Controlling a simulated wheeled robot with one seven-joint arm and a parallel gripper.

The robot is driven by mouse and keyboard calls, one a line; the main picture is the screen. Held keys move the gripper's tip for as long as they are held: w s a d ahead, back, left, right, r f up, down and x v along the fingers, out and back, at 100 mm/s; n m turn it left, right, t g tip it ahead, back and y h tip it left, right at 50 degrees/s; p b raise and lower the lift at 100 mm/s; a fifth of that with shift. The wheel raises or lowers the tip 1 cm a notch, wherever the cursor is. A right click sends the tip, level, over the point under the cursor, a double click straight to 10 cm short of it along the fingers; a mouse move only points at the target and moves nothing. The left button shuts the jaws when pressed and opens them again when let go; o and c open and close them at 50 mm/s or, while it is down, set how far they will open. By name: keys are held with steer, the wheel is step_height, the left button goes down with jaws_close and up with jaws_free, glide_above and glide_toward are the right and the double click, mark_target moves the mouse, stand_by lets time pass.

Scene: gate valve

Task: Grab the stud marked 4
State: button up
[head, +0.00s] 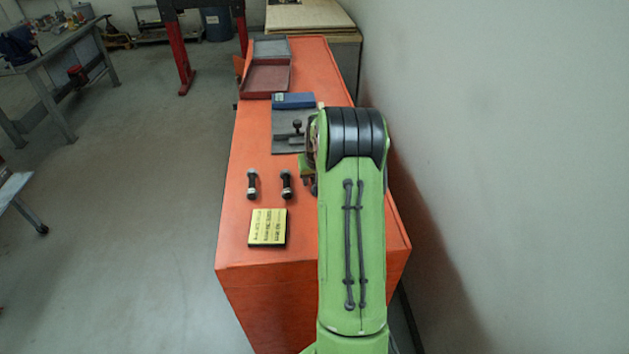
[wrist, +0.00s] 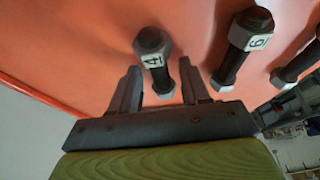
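In the wrist view the stud marked 4 (wrist: 153,62) is a dark rod with pale metal nuts and a white tag on the orange top. My gripper (wrist: 160,80) is open, one finger on each side of this stud's near end, with gaps showing on both sides. I cannot tell how far the fingers stand above or short of it. The stud marked 6 (wrist: 242,45) lies to its right. In the head view my arm hides most of the gripper, and the stud marked 4 cannot be picked out.
A third stud (wrist: 296,66) is cut off at the wrist view's right edge. On the orange bench (head: 240,240) are a yellow lettered block (head: 268,227), a grey fixture (head: 285,146), a blue box (head: 293,100) and a red tray (head: 267,80). A wall (head: 500,150) stands right.

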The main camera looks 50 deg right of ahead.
jaws_close()
steer(key=shift+r, duration=0.15)
